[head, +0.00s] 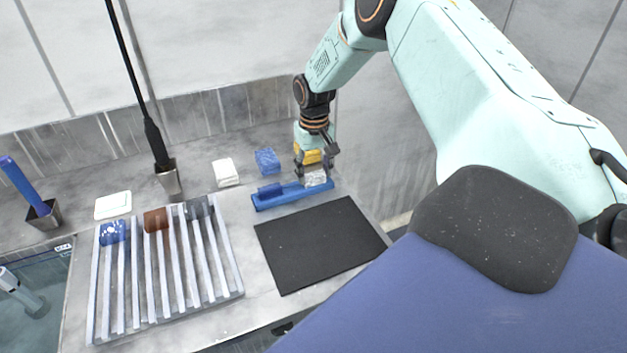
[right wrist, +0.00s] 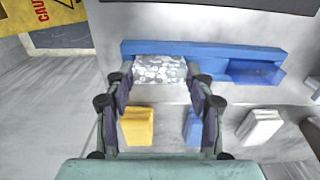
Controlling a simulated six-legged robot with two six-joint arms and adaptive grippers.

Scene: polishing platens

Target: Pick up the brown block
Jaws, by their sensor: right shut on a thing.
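The brown block (head: 156,219) sits at the far end of the slatted grey rack (head: 243,291), between a blue block (head: 113,232) and a dark grey block (head: 197,208). My right gripper (head: 315,174) is well to the right of it, at the blue holder (head: 290,195). It is shut on a grey-white speckled block (head: 317,179), which is at the holder's right end. In the right wrist view the speckled block (right wrist: 160,70) is between the fingers, against the blue holder (right wrist: 205,50). The brown block is not in that view. My left gripper is not in view.
A black mat (head: 320,245) lies right of the rack. Yellow (head: 307,156), blue (head: 267,161) and white (head: 226,172) blocks stand behind the holder. A tall black-handled tool stands in a metal cup (head: 168,180) behind the rack; a blue-handled one is in another cup (head: 46,216).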

